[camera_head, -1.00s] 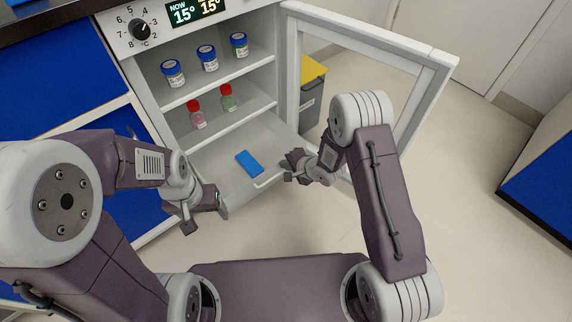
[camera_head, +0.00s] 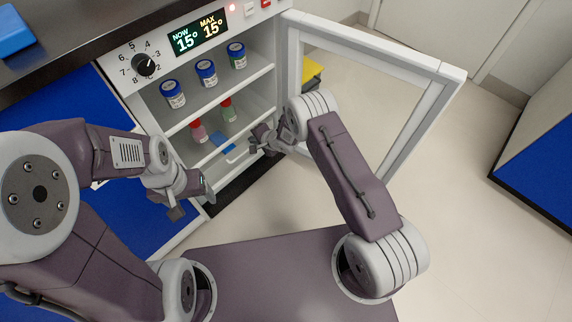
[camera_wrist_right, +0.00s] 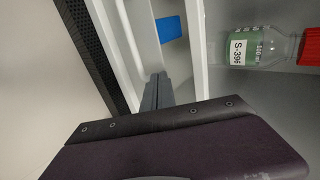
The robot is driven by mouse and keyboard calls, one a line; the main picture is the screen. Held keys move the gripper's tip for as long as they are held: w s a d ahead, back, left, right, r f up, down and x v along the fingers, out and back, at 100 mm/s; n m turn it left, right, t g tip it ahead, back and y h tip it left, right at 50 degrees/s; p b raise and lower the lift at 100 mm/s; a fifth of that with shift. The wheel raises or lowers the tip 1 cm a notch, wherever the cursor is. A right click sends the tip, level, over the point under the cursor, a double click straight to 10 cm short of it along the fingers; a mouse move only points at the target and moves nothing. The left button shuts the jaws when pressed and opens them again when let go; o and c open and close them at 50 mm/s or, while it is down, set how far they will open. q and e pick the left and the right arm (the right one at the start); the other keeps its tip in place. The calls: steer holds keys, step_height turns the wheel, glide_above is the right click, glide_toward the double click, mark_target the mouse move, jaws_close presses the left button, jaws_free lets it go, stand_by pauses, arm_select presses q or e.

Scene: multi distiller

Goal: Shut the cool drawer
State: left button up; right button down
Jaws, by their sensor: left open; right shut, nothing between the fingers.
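The cool drawer (camera_head: 236,160) is the low white drawer at the bottom of the open cooling cabinet. It now sits mostly or fully inside, and a blue flat item (camera_head: 222,142) shows in it. The blue item also shows in the right wrist view (camera_wrist_right: 169,28). My right gripper (camera_head: 258,146) is shut with nothing in it, at the right part of the drawer's front; its fingers (camera_wrist_right: 155,92) appear close against the white drawer edge. Whether they touch is unclear. My left gripper (camera_head: 192,202) is open and empty, left of the drawer and in front of the cabinet.
The cabinet's glass door (camera_head: 390,130) stands open to the right, beyond my right arm. A yellow-lidded bin (camera_head: 312,72) is behind the door. Floor at right is clear.

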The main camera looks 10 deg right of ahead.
steer(key=shift+w+a, duration=0.5)
steer(key=shift+w, duration=0.15)
arm_select(q)
steer(key=shift+a, duration=0.1)
arm_select(e)
steer(key=shift+w+a+r, duration=0.15)
steer(key=shift+w, duration=0.15)
steer(key=shift+r, duration=0.15)
steer(key=shift+s, duration=0.25)
arm_select(q)
step_height(320, 180, up, 8)
steer(key=s+d+p, duration=0.2)
steer(key=p, duration=0.5)
steer(key=shift+p, duration=0.35)
arm_select(e)
steer(key=s+d+f+v, duration=0.1)
steer(key=f+v, duration=0.1)
steer(key=v, duration=1)
steer(key=shift+s+d, duration=0.35)
steer(key=shift+s, duration=0.1)
arm_select(q)
steer(key=shift+f, duration=0.1)
